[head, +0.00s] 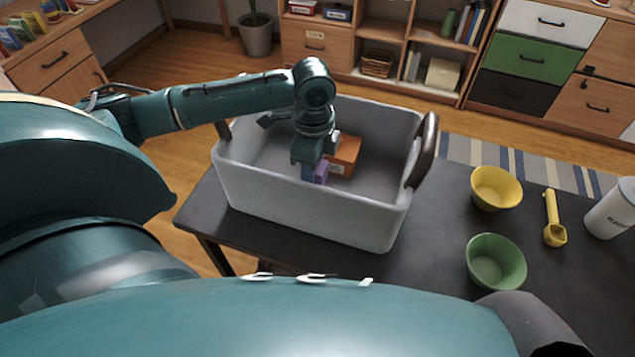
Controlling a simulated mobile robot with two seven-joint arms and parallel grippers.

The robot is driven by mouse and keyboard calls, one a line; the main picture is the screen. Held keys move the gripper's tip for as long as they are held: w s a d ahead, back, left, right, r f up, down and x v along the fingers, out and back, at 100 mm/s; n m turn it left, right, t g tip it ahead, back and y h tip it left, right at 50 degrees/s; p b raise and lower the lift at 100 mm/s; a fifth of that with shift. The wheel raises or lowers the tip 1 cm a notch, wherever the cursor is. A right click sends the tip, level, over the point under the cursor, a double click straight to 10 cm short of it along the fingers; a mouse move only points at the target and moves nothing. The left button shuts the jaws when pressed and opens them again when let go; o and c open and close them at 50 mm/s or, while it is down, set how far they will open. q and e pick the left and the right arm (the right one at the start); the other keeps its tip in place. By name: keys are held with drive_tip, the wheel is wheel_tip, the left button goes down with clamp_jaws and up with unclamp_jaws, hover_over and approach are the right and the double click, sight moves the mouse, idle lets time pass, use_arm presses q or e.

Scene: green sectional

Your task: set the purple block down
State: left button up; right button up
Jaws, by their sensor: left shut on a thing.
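The purple block (321,172) is in my left gripper (314,172), which is shut on it. Gripper and block are inside the grey bin (305,211), near its front wall. Part of the block is hidden by the gripper and the bin's wall, so I cannot tell whether it touches the floor of the bin. An orange box (345,156) with a white label lies in the bin, just right of the block. My right gripper does not show.
The bin with dark handles stands on a dark table (430,250). To its right are a yellow bowl (496,188), a green bowl (495,262), a yellow scoop (553,220) and a white canister (612,210). Shelves and drawers stand behind.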

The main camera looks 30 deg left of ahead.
use_arm(q)
wheel_tip(320, 180, down, 7)
drive_tip(key=shift+r, duration=0.1)
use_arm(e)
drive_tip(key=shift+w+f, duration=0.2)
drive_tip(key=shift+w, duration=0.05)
use_arm(q)
drive_tip(key=o, duration=1.1)
drive_tip(key=shift+c, duration=0.2)
wheel_tip(320, 180, up, 11)
drive_tip(key=shift+f, duration=0.1)
drive_tip(key=shift+r, duration=0.65)
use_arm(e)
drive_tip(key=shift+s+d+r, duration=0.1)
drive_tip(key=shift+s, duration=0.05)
